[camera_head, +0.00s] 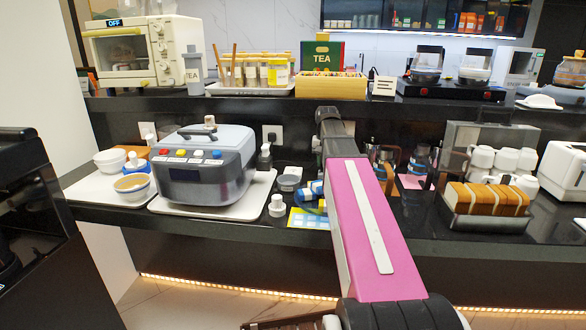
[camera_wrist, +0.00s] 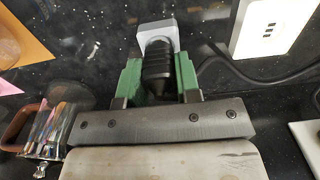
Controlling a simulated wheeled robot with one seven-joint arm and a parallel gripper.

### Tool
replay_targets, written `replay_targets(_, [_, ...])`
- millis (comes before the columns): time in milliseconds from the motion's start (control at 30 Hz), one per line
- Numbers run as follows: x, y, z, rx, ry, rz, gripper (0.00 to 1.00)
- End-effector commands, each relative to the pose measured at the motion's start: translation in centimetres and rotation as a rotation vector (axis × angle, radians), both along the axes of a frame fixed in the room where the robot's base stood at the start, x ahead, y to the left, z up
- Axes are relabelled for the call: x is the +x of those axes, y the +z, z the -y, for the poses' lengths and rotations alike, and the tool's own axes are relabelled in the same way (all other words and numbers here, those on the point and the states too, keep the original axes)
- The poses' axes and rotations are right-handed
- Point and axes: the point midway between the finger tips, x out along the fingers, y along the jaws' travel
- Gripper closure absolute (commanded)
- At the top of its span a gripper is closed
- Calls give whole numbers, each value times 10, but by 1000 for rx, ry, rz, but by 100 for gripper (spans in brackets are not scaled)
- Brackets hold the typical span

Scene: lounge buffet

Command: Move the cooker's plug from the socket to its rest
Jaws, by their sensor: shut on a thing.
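In the wrist view, my gripper (camera_wrist: 159,75) has its two green fingers closed on the sides of a black ribbed plug (camera_wrist: 157,60). A light grey square piece (camera_wrist: 156,33) is at the far end of the plug; I cannot tell whether it is part of the plug or a holder. A white socket plate (camera_wrist: 271,28) with dark slots is apart from the plug, at upper right. In the head view, the grey cooker (camera_head: 205,165) with coloured buttons stands on a tray on the counter. My arm hides the gripper and the plug there. I cannot make out the rest for certain.
A wall socket (camera_head: 272,136) is behind the cooker's right side. Bowls (camera_head: 132,186) stand to its left. A small white pot (camera_head: 277,206) and a grey dish (camera_head: 288,183) are between cooker and arm. A bread rack (camera_head: 485,205) and a toaster (camera_head: 565,170) are on the right.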

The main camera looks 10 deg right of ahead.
Motion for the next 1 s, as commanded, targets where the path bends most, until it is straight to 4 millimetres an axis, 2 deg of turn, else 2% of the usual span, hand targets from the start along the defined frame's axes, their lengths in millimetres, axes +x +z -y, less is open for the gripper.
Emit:
replay_targets(600, [0,-8,0,0,0,0,100])
replay_targets(633, [0,-8,0,0,0,1,59])
replay_targets(700, [0,-8,0,0,0,1,39])
replay_targets(900, [0,-8,0,0,0,0,39])
replay_targets(933, [0,-8,0,0,0,0,49])
replay_targets(967, [0,-8,0,0,0,0,54])
replay_targets(1000, [0,-8,0,0,0,0,54])
